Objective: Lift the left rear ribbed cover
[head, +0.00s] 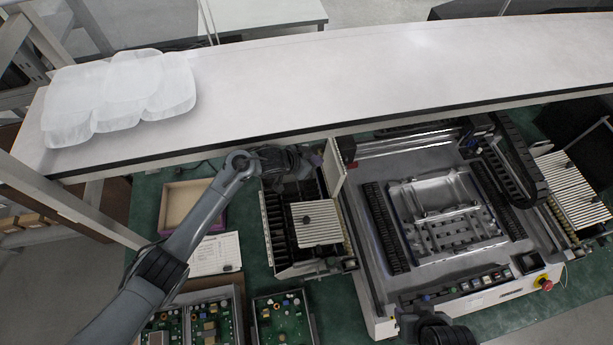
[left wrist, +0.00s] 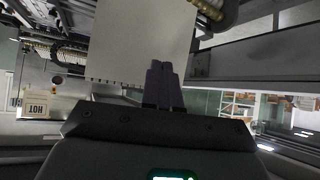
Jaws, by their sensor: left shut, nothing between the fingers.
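The left rear ribbed cover (head: 335,167) stands raised, close to upright, at the back of the left unit in the head view. In the left wrist view the cover (left wrist: 140,40) is a pale flat panel with a toothed lower edge. My left gripper (head: 317,160) is at the left side of the raised cover. Its purple fingers (left wrist: 163,82) are shut with nothing between them and overlap the panel's lower edge in the left wrist view. I cannot tell whether they touch it.
The front ribbed cover (head: 316,222) lies flat on the left unit. The machine (head: 375,250) stands to the right. A shallow box (head: 180,205), a paper sheet (head: 215,255) and circuit boards lie to the left and front. A white bench (head: 300,80) runs behind, with clear plastic containers (head: 120,95) on it.

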